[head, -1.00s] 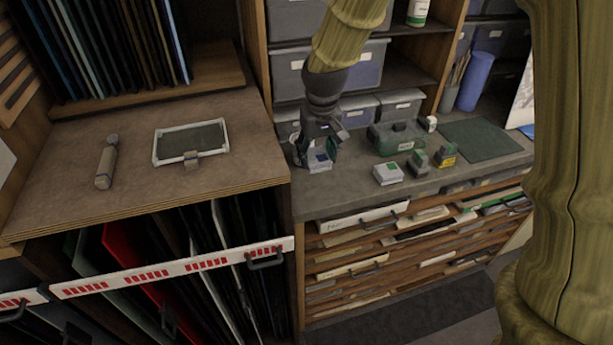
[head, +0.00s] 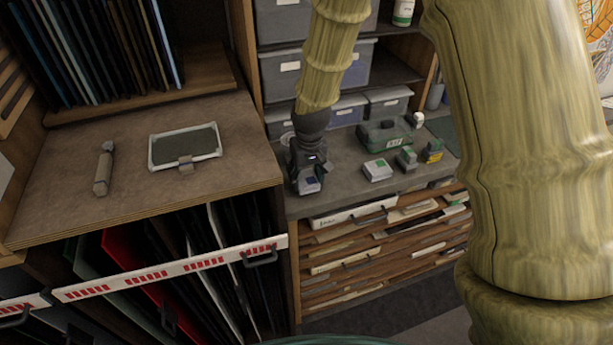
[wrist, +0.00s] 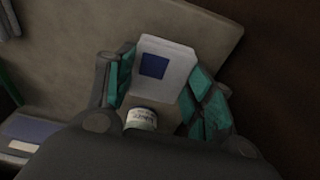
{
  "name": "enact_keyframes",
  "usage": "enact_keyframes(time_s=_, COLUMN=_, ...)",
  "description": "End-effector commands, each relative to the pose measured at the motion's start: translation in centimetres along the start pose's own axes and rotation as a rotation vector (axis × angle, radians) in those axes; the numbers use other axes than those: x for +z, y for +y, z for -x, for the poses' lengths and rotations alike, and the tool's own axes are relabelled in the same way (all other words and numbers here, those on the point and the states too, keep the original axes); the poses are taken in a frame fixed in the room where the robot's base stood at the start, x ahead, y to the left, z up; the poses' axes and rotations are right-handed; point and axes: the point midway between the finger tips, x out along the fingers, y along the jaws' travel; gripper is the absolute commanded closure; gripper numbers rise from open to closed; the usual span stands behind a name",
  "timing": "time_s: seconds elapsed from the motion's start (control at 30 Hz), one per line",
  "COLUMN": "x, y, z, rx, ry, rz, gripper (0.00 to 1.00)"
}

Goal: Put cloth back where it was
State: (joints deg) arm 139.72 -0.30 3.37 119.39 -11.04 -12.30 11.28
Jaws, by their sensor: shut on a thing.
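My gripper (head: 307,172) is over the left end of the grey bench, by the raised wooden worktop. In the wrist view its teal-padded fingers (wrist: 163,88) are closed on both sides of a white box-like packet (wrist: 165,65) with a dark blue square. The packet also shows below the gripper in the head view (head: 309,185). I cannot tell whether it touches the bench. I see no loose cloth, and cannot tell whether this packet is the cloth. A small labelled cylinder (wrist: 141,118) shows by the packet's near end.
A white box with a green label (head: 377,170), two small dark items (head: 407,159) (head: 433,151) and a green case (head: 384,137) stand to the right. Grey bins (head: 348,109) stand behind. The higher wooden worktop (head: 120,215) borders the left, holding a framed panel (head: 186,146) and a cylindrical tool (head: 104,168).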

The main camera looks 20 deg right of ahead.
Motion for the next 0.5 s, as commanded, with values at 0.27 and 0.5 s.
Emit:
enact_keyframes(time_s=0.27, x=0.25, y=0.07, z=-1.26, rx=0.0, ry=0.0, rz=-0.001, gripper=0.69)
enact_keyframes(time_s=0.5, x=0.24, y=0.05, z=-1.27, rx=0.0, ry=0.0, rz=-0.001, gripper=0.38)
